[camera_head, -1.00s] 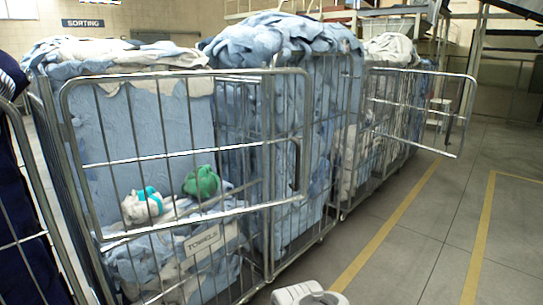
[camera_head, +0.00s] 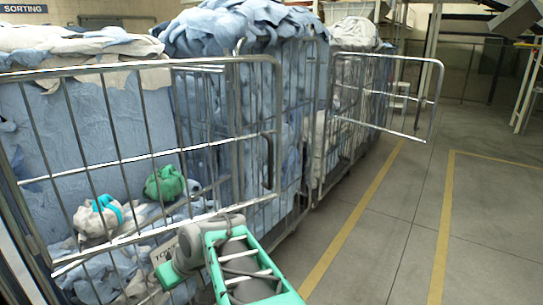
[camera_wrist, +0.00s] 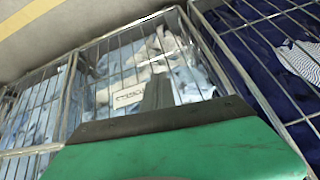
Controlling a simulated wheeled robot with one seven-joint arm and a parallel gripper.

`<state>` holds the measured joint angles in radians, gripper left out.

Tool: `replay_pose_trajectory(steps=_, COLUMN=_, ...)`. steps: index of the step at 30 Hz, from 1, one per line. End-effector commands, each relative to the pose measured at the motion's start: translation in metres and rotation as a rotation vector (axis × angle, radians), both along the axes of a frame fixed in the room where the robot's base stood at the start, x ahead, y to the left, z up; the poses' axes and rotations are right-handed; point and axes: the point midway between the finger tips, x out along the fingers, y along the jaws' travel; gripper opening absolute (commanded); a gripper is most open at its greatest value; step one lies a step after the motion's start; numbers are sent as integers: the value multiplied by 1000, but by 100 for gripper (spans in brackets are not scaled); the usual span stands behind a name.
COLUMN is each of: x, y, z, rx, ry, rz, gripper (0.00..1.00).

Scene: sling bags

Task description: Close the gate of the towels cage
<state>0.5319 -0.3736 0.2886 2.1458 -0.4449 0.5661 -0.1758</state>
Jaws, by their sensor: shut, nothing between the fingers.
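The towels cage (camera_head: 30,215) is a wire cage of blue and white cloth at the left in the head view. Its gate (camera_head: 150,157), a rounded metal frame with thin bars and a dark handle (camera_head: 268,160), stands across the front. The gate's right edge appears to stick out from the cage, overlapping the neighbouring cage. The towels sign (camera_head: 163,250) is partly hidden by my arm. It also shows in the wrist view (camera_wrist: 130,97). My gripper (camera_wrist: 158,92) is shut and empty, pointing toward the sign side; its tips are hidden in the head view.
A second full cage (camera_head: 296,150) stands right beside it, and another gate (camera_head: 405,95) sticks out farther back. A green bundle (camera_head: 165,183) and a white bundle (camera_head: 97,217) lie inside the towels cage. Floor with yellow lines (camera_head: 350,228) is clear at the right.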

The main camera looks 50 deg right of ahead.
Motion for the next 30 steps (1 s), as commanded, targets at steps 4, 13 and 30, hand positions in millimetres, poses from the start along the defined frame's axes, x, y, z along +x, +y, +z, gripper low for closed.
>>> replay_pose_trajectory(steps=4, x=38, y=-143, z=53, rx=-4, ry=-321, rz=-108, gripper=0)
replay_pose_trajectory(steps=13, x=-79, y=-376, z=160, rx=-203, ry=-883, rz=-334, gripper=0)
replay_pose_trajectory(steps=30, x=-43, y=-424, z=182, rx=-252, ry=-971, rz=-365, gripper=0)
